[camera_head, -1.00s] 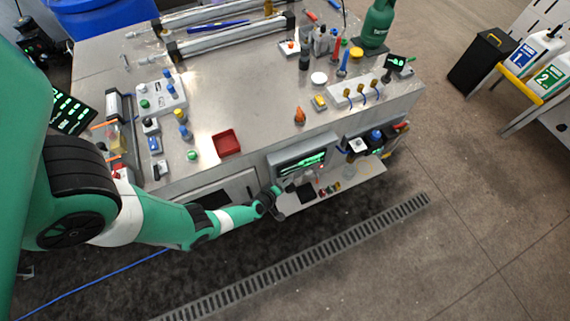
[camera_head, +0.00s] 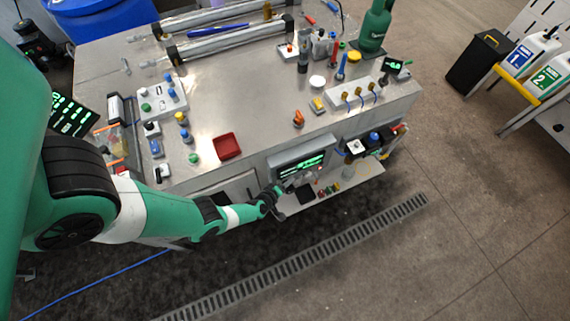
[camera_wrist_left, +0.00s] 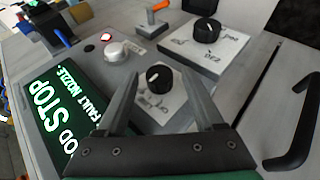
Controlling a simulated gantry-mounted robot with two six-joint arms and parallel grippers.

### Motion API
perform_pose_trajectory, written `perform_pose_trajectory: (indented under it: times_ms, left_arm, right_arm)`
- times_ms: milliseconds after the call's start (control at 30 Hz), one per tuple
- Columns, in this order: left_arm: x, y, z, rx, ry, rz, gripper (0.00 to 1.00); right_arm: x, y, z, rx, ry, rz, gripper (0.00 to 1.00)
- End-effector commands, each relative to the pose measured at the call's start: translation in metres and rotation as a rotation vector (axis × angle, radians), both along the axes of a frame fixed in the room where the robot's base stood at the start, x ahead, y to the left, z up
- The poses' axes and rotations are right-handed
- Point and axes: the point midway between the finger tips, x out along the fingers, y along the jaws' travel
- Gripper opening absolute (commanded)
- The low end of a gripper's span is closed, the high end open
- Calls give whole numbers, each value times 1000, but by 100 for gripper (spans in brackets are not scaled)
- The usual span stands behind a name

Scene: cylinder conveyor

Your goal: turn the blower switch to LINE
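In the left wrist view a black rotary knob (camera_wrist_left: 159,77) with a white pointer mark sits on a small white label plate, its lettering too partial to read surely. A second black knob (camera_wrist_left: 206,30) stands on a larger white plate farther back. I cannot tell surely which one is the blower switch. My left gripper (camera_wrist_left: 161,74) is open, its two dark fingers on either side of the nearer knob, with no clear contact. In the head view my left gripper (camera_head: 284,189) is at the front panel below the table edge. My right gripper is not in view.
A lit screen (camera_wrist_left: 60,110) reading STOP and FAULT NOZZLE is left of the fingers. A white round button (camera_wrist_left: 115,51) and an orange-tipped lever (camera_wrist_left: 158,6) lie beyond. A dark handle (camera_wrist_left: 294,140) is at the right. A red tray (camera_head: 227,146) sits on the table above.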

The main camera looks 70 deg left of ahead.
Motion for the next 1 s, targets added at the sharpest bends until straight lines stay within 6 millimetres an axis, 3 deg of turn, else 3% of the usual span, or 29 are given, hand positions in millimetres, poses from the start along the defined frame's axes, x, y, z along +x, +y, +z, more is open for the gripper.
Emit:
perform_pose_trajectory:
  times_ms: [267,367,700,1000]
  left_arm:
    - [-1,-1,4,1,0,-1,69]
    - [-7,-6,14,0,0,-1,69]
    - [-53,-42,67,0,3,-6,69]
    - [-69,-55,77,0,0,0,69]
  right_arm:
    - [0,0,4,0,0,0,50]
    - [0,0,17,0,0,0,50]
    - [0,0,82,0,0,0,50]
    - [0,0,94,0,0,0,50]
